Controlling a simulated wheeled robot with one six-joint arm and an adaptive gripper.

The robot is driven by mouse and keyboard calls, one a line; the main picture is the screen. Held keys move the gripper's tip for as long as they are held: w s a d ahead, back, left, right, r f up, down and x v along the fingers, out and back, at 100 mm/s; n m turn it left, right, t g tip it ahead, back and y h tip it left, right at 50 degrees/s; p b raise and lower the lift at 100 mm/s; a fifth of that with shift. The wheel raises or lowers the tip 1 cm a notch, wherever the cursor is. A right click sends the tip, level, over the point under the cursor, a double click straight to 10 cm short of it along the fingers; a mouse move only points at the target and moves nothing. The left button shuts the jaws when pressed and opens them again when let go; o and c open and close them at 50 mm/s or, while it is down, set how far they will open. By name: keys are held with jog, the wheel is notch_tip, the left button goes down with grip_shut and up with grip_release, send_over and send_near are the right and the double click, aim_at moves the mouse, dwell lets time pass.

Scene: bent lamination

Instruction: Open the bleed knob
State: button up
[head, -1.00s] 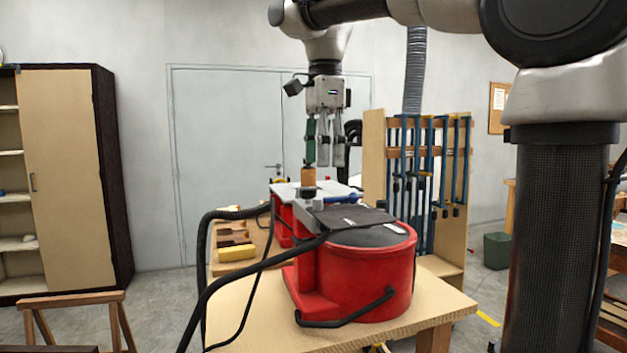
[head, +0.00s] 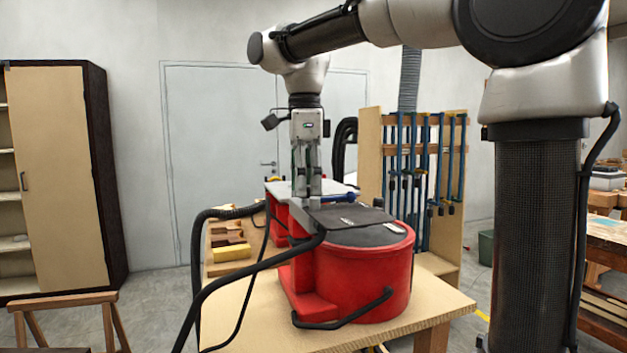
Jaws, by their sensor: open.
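A red pump-like machine (head: 350,285) with a dark top stands on a wooden table. My gripper (head: 306,198) points straight down over the back of the machine, with its fingers at the fittings there. The jaws are open; the gap between the fingertips is hard to make out. The bleed knob cannot be picked out for sure; the small upright brown fitting seen there earlier is now hidden by the fingers. I cannot tell whether the fingers touch it. A blue lever-like part (head: 338,197) lies just right of the fingertips.
Black hoses (head: 262,262) loop at the machine's left. A yellow block (head: 232,252) and wooden pieces lie on a board behind left. A clamp rack (head: 425,165) stands behind right. The table's front (head: 260,325) is clear.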

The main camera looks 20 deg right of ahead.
jog(key=shift+c, duration=0.3)
jog(key=c, duration=0.9)
jog(key=shift+c, duration=0.2)
